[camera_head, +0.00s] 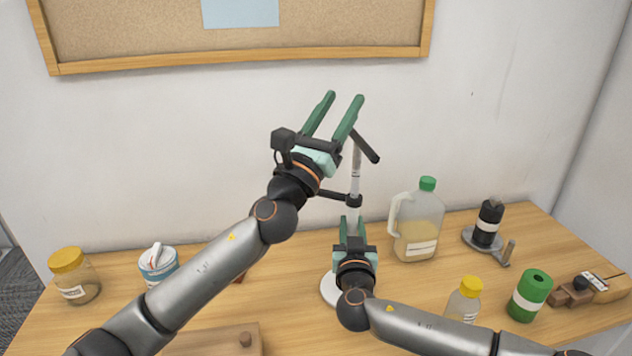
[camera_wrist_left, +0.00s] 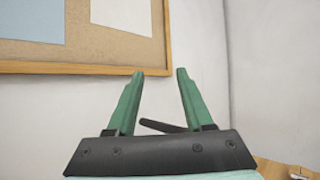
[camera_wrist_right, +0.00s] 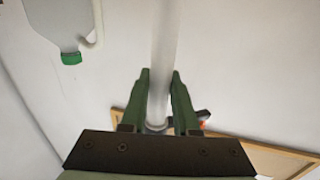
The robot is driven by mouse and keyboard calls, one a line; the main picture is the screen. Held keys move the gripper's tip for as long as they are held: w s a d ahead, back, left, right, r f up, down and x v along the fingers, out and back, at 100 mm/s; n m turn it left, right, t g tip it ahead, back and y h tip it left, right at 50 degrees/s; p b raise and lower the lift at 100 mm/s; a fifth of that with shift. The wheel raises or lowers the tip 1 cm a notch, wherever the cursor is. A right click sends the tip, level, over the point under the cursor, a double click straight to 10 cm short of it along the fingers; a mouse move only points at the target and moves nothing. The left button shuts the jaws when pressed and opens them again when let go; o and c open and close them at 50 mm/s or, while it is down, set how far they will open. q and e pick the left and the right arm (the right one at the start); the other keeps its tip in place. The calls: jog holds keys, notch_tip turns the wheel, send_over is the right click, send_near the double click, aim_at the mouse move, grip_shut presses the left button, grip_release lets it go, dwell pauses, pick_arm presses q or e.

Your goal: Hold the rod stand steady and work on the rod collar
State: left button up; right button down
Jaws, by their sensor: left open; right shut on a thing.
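The rod stand has a pale upright rod (camera_head: 355,180) on a round white base (camera_head: 330,290), which is partly hidden by my right arm. A black collar (camera_head: 353,200) sits around the rod, with a dark arm reaching left from it. A black bar (camera_head: 366,146) slants across the rod's top. My right gripper (camera_head: 352,222) is shut on the rod below the collar; the right wrist view shows the rod (camera_wrist_right: 161,60) between its fingers. My left gripper (camera_head: 345,97) is open and raised beside the rod's top. In the left wrist view a dark bar (camera_wrist_left: 160,126) shows behind its fingers.
A jug with a green cap (camera_head: 418,225) stands close right of the rod. Further right are a yellow-capped bottle (camera_head: 463,302), a green cylinder (camera_head: 530,295) and a black cylinder (camera_head: 489,222). A jar (camera_head: 74,275) and a tub (camera_head: 158,263) stand left. The wall is behind.

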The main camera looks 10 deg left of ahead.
pick_arm(q)
jog(key=s+a+f+n+g+y, duration=0.25)
jog(key=f+y, duration=0.25)
jog(key=f, duration=0.4)
jog(key=s+a+f+n+g+y, duration=0.2)
jog(key=s+f+y, duration=0.25)
jog(key=f, duration=0.35)
jog(key=shift+y, duration=0.25)
jog(key=w, duration=1.2)
jog(key=shift+w+f, duration=0.15)
grip_shut()
